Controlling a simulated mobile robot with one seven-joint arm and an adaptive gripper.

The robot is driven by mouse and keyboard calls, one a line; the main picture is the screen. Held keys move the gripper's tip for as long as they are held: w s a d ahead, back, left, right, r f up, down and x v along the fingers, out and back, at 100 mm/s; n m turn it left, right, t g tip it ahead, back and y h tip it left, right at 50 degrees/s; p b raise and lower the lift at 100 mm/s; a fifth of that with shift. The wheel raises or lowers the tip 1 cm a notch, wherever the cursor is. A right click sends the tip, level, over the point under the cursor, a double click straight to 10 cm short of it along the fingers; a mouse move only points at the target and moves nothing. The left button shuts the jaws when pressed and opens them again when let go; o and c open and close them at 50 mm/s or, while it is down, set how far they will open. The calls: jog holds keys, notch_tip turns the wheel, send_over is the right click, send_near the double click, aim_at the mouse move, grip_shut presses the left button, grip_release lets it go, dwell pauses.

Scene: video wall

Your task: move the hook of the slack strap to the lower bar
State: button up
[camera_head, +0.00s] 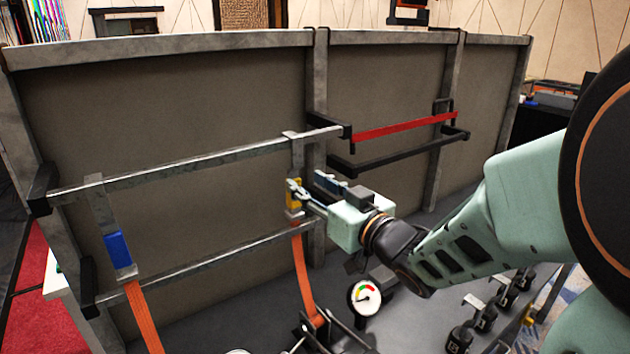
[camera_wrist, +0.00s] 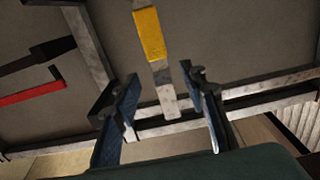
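Two orange straps hang from metal hooks on the upper grey bar (camera_head: 180,170). The left hook (camera_head: 104,205) carries a blue block. The right hook (camera_head: 297,152) carries a yellow block (camera_head: 293,205), and its orange strap (camera_head: 302,270) curves down below it. The lower bar (camera_head: 205,252) runs beneath, behind the straps. My gripper (camera_head: 305,190) is beside the right hook's yellow block. In the wrist view my gripper (camera_wrist: 152,90) has its fingers apart, with the metal hook strip (camera_wrist: 164,95) and yellow block (camera_wrist: 150,35) showing between or just beyond them. I cannot tell whether they touch.
A red bar (camera_head: 405,126) and a black bracket (camera_head: 400,154) project from the panel to the right. A round gauge (camera_head: 366,297) stands below my gripper. Several dark weights (camera_head: 484,319) stand at lower right. The panel between the two straps is clear.

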aim_at(294, 174)
jog(key=x, duration=0.6)
jog(key=shift+w+a, duration=0.2)
jog(key=shift+w, duration=0.1)
grip_shut()
jog(key=shift+r+p, duration=1.25)
jog(key=shift+r, duration=0.4)
jog(key=shift+p+v, duration=0.35)
jog(key=shift+v, duration=3.45)
jog(key=shift+f, duration=0.2)
